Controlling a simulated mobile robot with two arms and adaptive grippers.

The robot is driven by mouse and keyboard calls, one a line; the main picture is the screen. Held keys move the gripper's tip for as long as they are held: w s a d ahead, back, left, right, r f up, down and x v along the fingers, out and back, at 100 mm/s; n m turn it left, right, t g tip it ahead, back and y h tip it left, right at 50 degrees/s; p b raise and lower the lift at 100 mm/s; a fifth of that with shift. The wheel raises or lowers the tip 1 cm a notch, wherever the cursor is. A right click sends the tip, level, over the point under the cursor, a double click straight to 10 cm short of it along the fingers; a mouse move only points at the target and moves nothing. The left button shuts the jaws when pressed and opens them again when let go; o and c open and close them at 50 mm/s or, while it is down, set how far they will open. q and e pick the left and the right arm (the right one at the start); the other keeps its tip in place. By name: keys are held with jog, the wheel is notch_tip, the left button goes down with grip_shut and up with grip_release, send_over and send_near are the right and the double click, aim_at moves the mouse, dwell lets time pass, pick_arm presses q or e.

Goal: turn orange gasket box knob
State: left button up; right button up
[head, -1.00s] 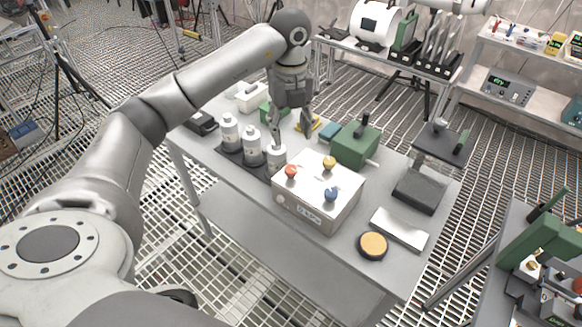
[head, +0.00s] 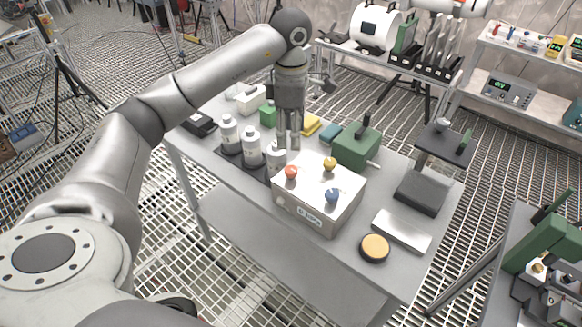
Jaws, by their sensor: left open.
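A light grey box (head: 318,214) with a label on its front stands on the grey table. Its top carries an orange knob (head: 291,172) at the left, a yellow knob (head: 330,164) at the back and a blue knob (head: 332,196) at the front right. My left gripper (head: 288,147) points down just behind and above the orange knob, apart from it. It is open, seen nearly edge-on, with nothing visible between the fingers. My right gripper is not in view.
Several white bottles (head: 252,147) stand in a dark holder left of the box. A green device (head: 356,149) is behind it. A silver slab (head: 402,231) and a round yellow-topped tin (head: 375,247) lie to the right. A dark stand (head: 420,193) is further right.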

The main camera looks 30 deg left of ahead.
aim_at(291, 170)
pick_arm(q)
notch_tip(291, 170, down, 11)
jog(key=m, duration=1.7)
jog(key=shift+s+f+p, duration=0.1)
jog(key=shift+f+p, duration=0.1)
jog(key=shift+p, duration=0.2)
jog(key=shift+d, duration=0.1)
jog(key=shift+c, duration=0.4)
jog(key=c, duration=0.9)
jog(key=shift+c, duration=0.2)
